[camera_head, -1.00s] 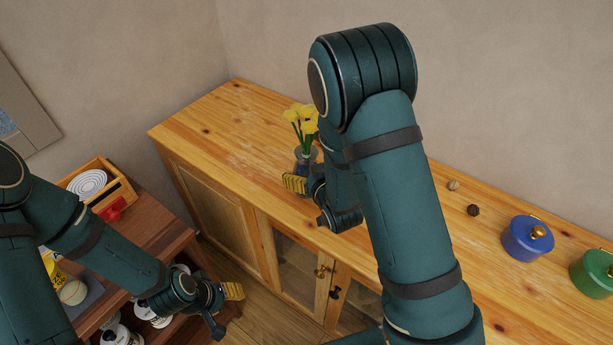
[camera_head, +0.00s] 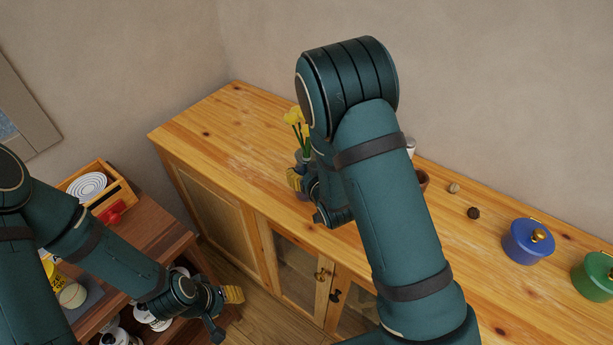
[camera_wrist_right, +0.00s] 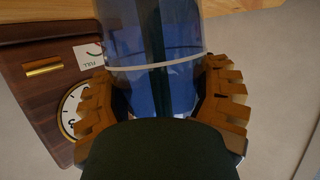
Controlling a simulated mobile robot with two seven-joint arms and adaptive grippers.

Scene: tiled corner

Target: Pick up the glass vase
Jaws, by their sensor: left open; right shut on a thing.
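The glass vase (camera_wrist_right: 150,85) is bluish and transparent with a pale band, and fills the middle of the right wrist view between the yellow ribbed fingers. My right gripper (camera_wrist_right: 163,100) is shut on it, with a finger on each side. In the head view the vase (camera_head: 299,157) holds yellow flowers (camera_head: 294,117) and stands over the wooden cabinet top, mostly hidden by my right arm. I cannot tell whether its base touches the top. My left gripper (camera_head: 225,312) is open and empty, low beside the cabinet front.
The pine cabinet (camera_head: 230,130) runs along the wall. A blue pot (camera_head: 525,243), a green pot (camera_head: 597,278) and small brown objects (camera_head: 473,213) are on its right part. A dark wooden shelf unit (camera_head: 150,235) with an open box (camera_head: 115,186) stands at left.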

